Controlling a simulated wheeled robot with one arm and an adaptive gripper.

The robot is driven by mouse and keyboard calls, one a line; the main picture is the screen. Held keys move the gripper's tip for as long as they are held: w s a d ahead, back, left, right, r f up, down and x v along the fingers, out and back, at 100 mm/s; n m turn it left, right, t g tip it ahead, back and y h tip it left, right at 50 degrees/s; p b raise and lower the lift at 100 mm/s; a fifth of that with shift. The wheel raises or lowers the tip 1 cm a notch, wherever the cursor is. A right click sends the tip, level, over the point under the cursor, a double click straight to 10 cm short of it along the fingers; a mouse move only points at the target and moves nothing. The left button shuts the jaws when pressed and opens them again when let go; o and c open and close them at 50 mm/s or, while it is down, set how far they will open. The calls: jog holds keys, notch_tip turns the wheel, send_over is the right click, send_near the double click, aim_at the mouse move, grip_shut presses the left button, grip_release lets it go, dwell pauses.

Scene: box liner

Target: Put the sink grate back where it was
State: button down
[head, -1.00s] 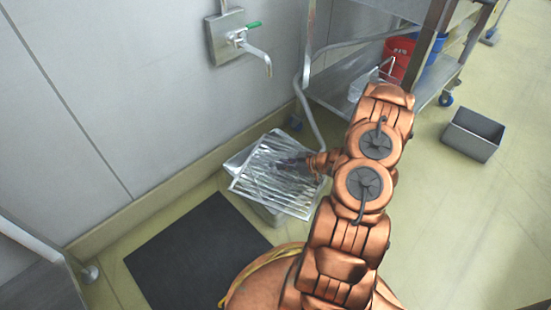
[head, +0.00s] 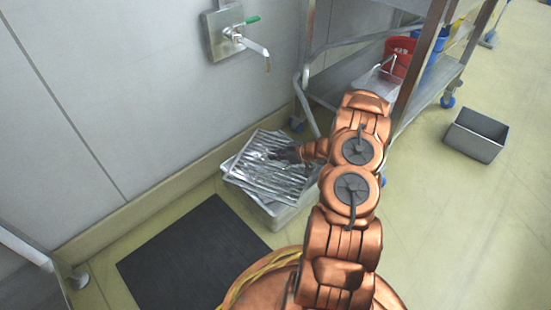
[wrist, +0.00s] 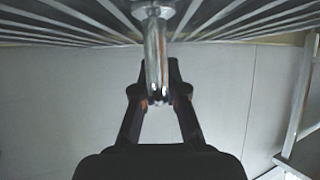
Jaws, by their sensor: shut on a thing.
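The sink grate (head: 262,178) is a silvery barred panel, tilted over the low grey sink (head: 285,214) by the wall. It covers much of the sink's opening, and I cannot tell whether it touches the rim. My gripper (head: 287,155) reaches over the grate from the right. In the wrist view my gripper (wrist: 160,98) is shut on a shiny metal post of the grate, with the grate's bars (wrist: 75,28) spreading across the top of the picture. The inside of the sink is mostly hidden.
A tap with a green handle (head: 252,20) is on the wall above. A dark mat (head: 193,252) lies in front on the floor. A metal shelf cart (head: 415,85) stands to the right, with a red bucket (head: 398,55). A grey bin (head: 475,135) is farther right.

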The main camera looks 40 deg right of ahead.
jog(key=shift+f+p, duration=0.6)
jog(key=c, duration=1.2)
grip_release()
